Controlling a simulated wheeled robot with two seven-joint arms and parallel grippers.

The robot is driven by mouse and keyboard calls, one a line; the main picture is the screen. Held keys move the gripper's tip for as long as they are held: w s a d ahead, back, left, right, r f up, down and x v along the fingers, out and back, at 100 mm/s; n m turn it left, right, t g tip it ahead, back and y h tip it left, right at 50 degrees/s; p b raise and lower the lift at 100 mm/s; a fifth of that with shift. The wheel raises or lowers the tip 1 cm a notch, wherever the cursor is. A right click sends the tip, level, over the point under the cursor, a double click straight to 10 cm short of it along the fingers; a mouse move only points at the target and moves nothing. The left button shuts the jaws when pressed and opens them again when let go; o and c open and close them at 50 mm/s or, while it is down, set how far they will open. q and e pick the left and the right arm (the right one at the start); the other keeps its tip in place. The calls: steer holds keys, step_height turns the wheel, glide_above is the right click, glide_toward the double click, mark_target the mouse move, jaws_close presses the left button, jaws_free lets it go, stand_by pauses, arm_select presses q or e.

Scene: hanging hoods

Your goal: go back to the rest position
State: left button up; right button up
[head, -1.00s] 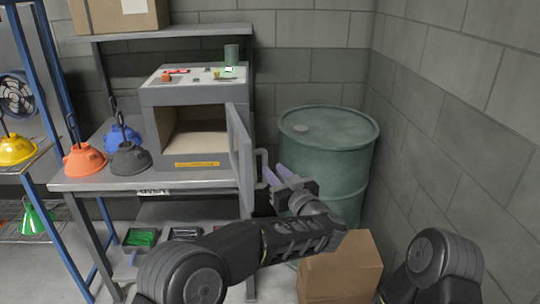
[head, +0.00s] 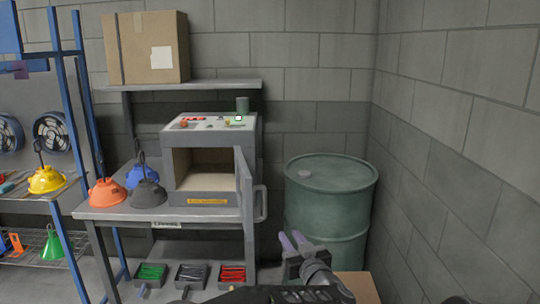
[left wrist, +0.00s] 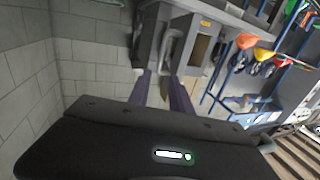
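My left gripper (head: 292,240) is low in the head view, in front of the green drum, with nothing between its fingers. In the left wrist view its two purple fingers (left wrist: 161,92) stand apart with a gap between them. My right gripper is not in view; only a dark bit of my right arm shows at the bottom edge. Hoods stand on the bench: an orange one (head: 106,192), a dark grey one (head: 147,194) and a blue one (head: 140,176) behind. A yellow hood (head: 46,180) is on the left rack.
The grey oven (head: 210,130) has its door (head: 244,190) open toward me. The green drum (head: 330,215) stands right of the bench (head: 165,212). A cardboard box (head: 358,286) is low in front of it. Another box (head: 148,48) sits on the upper shelf. A block wall closes the right side.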

arm_select(q)
steer(key=s+a+f+m+g+h, duration=0.1)
steer(key=a+f+m+h, duration=0.1)
steer(key=f, duration=0.6)
steer(key=s+a+f+m+g+h, duration=0.1)
steer(key=a+f+h, duration=0.15)
steer(key=f, duration=0.55)
steer(key=s+a+f+g+h, duration=0.1)
steer(key=s+a+f+g, duration=0.1)
steer(key=s+f, duration=0.45)
steer(key=s+a+f+g+h, duration=0.2)
steer(key=s+f+g, duration=0.15)
steer(key=f, duration=0.55)
steer(key=s+a+f+g, duration=0.1)
steer(key=s+f+g, duration=0.2)
steer(key=s, duration=0.8)
steer(key=s+a+f+g+h, duration=0.1)
steer(key=s+a+f+g, duration=0.1)
steer(key=s, duration=0.9)
steer(key=s+a+f+n+g+h, duration=0.1)
steer(key=s+f+g, duration=0.3)
steer(key=s, duration=0.7)
steer(key=shift+a+f, duration=0.3)
steer(key=shift+f, duration=0.25)
steer(key=shift+w, duration=0.1)
